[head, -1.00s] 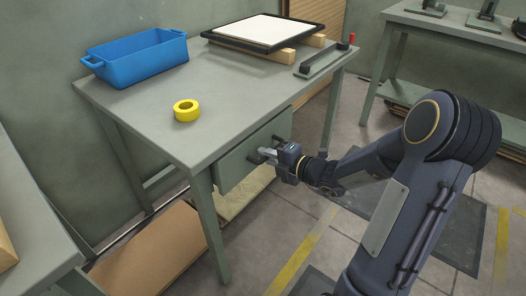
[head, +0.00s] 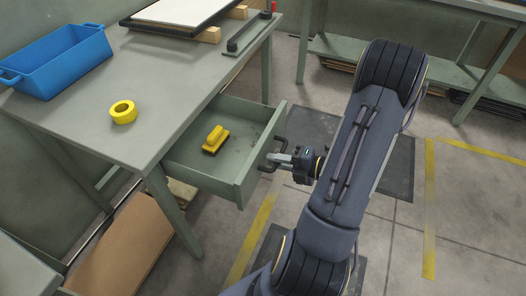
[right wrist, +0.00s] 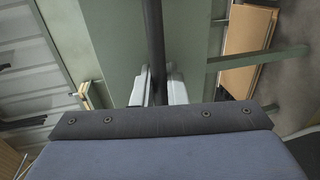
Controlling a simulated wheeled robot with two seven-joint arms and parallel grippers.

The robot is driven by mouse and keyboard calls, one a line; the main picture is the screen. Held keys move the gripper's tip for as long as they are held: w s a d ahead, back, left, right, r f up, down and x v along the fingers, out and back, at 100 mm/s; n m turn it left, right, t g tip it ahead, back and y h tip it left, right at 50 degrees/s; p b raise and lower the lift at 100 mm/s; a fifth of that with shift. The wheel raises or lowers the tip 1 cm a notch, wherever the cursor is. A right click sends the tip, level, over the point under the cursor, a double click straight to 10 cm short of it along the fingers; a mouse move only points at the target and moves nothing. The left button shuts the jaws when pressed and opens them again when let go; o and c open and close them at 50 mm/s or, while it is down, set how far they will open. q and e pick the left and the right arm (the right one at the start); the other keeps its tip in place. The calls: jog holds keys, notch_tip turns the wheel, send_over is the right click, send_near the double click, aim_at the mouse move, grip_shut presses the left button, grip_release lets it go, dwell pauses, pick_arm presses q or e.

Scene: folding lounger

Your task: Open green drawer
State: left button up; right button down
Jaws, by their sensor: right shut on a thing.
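The green drawer (head: 247,178) is pulled well out from under the green table's right side in the head view. A yellow-handled brush or block (head: 215,140) lies inside it. My right gripper (head: 274,158) is shut on the drawer's dark bar handle (head: 266,168). In the right wrist view the handle bar (right wrist: 154,45) runs between the two pale fingers (right wrist: 157,86), with the green drawer front (right wrist: 115,45) behind it. My left gripper is not in view.
On the table (head: 150,75) are a blue bin (head: 58,65), a yellow tape roll (head: 123,112) and a framed white panel (head: 185,10). A cardboard sheet (head: 125,250) lies below. Another bench (head: 450,70) stands at the back right. Floor right of the drawer is mostly clear.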

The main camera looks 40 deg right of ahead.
jog(key=shift+s+d, duration=0.15)
jog(key=shift+s, duration=0.35)
jog(key=c, duration=1.5)
grip_release()
jog(key=shift+c, duration=0.2)
jog(key=p+v, duration=0.1)
jog(key=v, duration=0.6)
jog(key=shift+s+d, duration=0.2)
jog(key=shift+s, duration=0.15)
